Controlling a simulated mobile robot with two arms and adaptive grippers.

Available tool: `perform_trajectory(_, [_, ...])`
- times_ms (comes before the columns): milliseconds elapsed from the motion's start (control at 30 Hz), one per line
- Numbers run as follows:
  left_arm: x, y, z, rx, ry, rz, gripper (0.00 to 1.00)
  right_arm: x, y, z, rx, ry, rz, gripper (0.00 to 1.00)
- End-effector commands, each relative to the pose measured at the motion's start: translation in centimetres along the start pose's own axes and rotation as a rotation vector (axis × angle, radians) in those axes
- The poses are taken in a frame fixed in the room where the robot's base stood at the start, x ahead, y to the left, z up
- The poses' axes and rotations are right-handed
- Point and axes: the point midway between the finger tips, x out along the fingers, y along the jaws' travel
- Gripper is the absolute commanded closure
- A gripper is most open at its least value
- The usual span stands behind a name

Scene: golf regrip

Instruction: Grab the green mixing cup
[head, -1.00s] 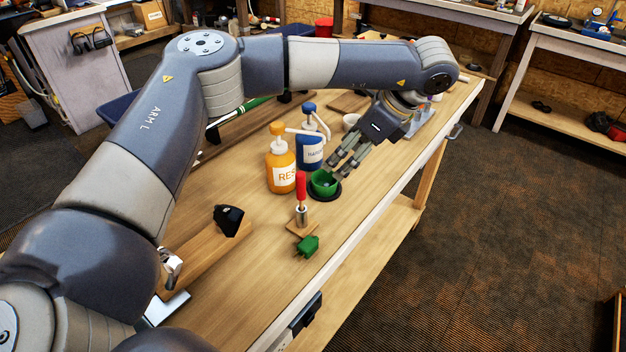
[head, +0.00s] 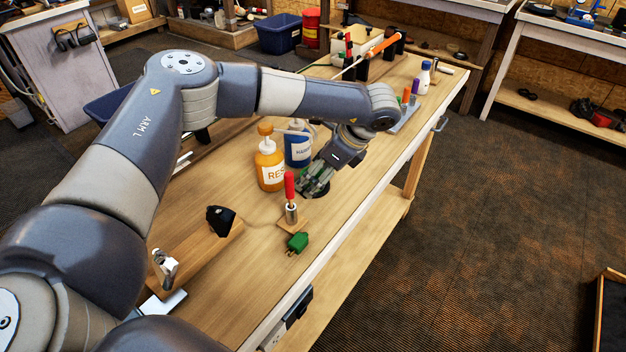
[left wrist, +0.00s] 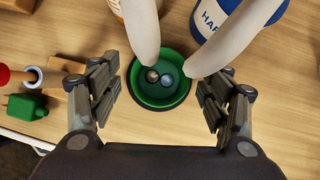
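The green mixing cup (left wrist: 160,101) stands on the bench in the left wrist view, on a dark round pad (head: 321,195). Two small blobs, one amber and one grey-blue, lie inside it. My left gripper (left wrist: 160,87) is open, with one finger on each side of the cup and visible gaps between. In the head view my left gripper (head: 313,182) is down at the cup and hides most of it. My right gripper is not in view.
An orange resin bottle (head: 269,165) and a blue hardener bottle (head: 297,150) stand close behind the cup, their pale spouts reaching over it. The bench's right front is clear.

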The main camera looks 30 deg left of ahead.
Motion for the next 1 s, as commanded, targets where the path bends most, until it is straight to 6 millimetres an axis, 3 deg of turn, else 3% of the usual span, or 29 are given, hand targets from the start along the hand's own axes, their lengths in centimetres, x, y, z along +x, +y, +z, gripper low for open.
perform_trajectory(33, [0.0, 0.0, 0.0, 0.000, 0.000, 0.000, 0.40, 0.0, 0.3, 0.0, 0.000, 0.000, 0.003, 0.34])
perform_trajectory(167, [0.0, 0.0, 0.0, 0.000, 0.000, 0.000, 0.67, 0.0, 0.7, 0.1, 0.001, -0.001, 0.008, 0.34])
perform_trajectory(600, [-0.3, 0.0, 0.1, -0.001, 0.000, 0.000, 0.68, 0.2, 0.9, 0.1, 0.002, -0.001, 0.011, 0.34])
perform_trajectory(867, [-2.7, -0.1, 1.5, -0.003, 0.001, -0.003, 0.68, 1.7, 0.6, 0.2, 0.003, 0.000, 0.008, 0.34])
perform_trajectory(1000, [-3.8, 2.1, 0.3, 0.008, 0.001, -0.003, 0.68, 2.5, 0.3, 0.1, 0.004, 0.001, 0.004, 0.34])
